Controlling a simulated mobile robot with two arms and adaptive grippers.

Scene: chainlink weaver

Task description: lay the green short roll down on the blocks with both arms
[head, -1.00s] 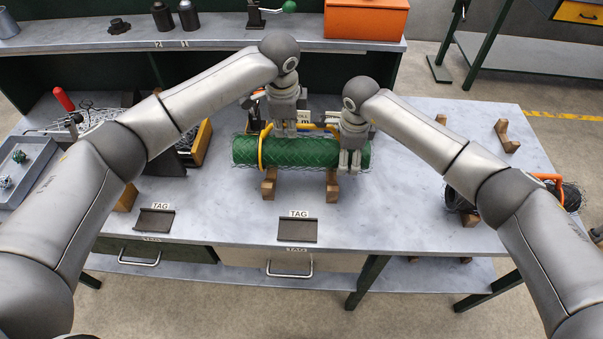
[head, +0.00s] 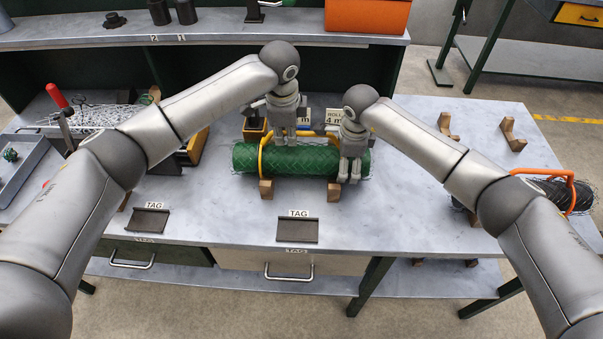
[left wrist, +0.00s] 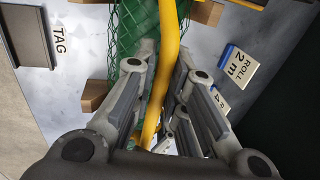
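The green short roll (head: 310,160) of wire mesh lies level across two wooden blocks (head: 266,190) (head: 334,192) and appears to rest on them. A yellow handle (head: 263,158) loops over the roll; its bar (left wrist: 170,50) runs between my left fingers in the left wrist view. My left gripper (head: 285,140) is above the roll's back side and looks shut on that bar. My right gripper (head: 350,175) is at the roll's right end, with its fingers close together over the front. What lies between those fingers is hidden. The roll also shows in the left wrist view (left wrist: 130,35).
Signs (left wrist: 237,68) stand behind the roll. Two tag holders (head: 150,221) (head: 297,230) lie in front. A dark roll with an orange handle (head: 572,190) is at the right, with wooden blocks (head: 512,135) behind. A grey tray (head: 42,150) is at the left.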

